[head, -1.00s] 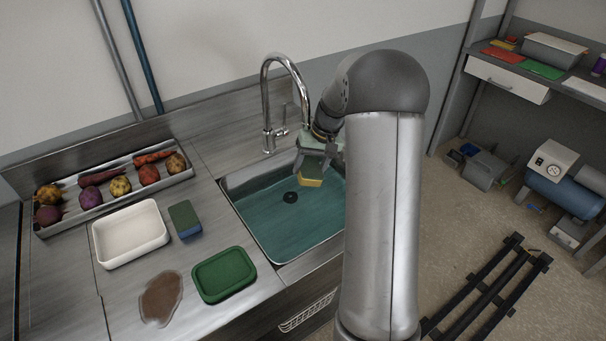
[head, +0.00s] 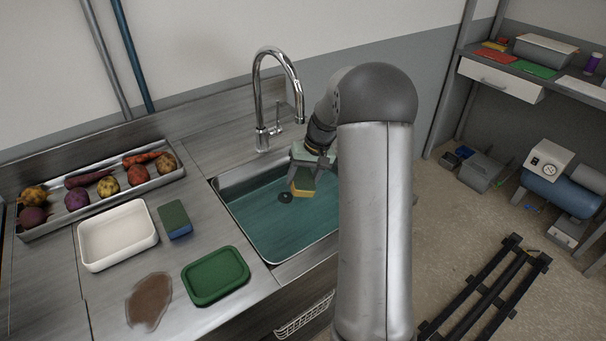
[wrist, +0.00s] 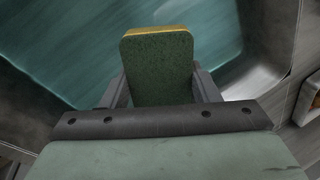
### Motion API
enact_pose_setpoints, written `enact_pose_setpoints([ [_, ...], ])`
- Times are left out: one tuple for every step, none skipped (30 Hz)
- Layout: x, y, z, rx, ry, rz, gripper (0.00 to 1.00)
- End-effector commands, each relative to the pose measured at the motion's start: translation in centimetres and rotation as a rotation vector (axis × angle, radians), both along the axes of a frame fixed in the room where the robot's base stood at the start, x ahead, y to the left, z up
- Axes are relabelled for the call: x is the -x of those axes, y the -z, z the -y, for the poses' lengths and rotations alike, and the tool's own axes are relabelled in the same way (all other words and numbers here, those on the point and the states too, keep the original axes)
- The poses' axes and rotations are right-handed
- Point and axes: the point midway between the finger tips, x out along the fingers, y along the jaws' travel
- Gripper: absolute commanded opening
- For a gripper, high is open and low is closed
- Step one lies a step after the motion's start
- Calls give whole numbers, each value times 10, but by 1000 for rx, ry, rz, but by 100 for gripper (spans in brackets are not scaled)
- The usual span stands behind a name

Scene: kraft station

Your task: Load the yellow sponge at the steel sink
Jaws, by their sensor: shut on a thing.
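The yellow sponge (head: 301,189), with a dark green scouring side, is held in my gripper (head: 308,172) over the steel sink (head: 217,187). In the wrist view the sponge (wrist: 158,68) stands between the two fingers, its green face toward the camera and a thin yellow edge on top. My gripper (wrist: 158,88) is shut on it. The sink basin holds teal water (head: 260,218) with a dark round drain (head: 285,197). I cannot tell whether the sponge touches the water.
A chrome faucet (head: 262,100) rises behind the sink. On the counter left of it are a green-and-blue sponge (head: 174,217), a green lid or tray (head: 215,276), a white tub (head: 118,235), a brown spill (head: 149,301) and a vegetable tray (head: 50,233).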

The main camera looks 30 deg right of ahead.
Motion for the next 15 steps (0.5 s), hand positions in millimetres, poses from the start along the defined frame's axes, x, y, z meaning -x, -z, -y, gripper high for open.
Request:
enact_pose_setpoints([
  [0,10,0,0,0,-1,37],
  [0,13,0,0,0,0,37],
  [0,17,0,0,0,0,37],
  [0,20,0,0,0,0,37],
  [0,23,0,0,0,0,37],
  [0,27,0,0,0,0,37],
  [0,30,0,0,0,-1,37],
  [0,33,0,0,0,-1,37],
  [0,37,0,0,0,-1,37],
  [0,40,0,-1,-1,-2,37],
  [0,43,0,-1,-1,-2,37],
  [1,47,0,-1,-1,-2,37],
  [1,49,0,-1,-1,-2,37],
  [1,51,0,-1,-1,-2,37],
  [1,54,0,-1,-1,-2,37],
])
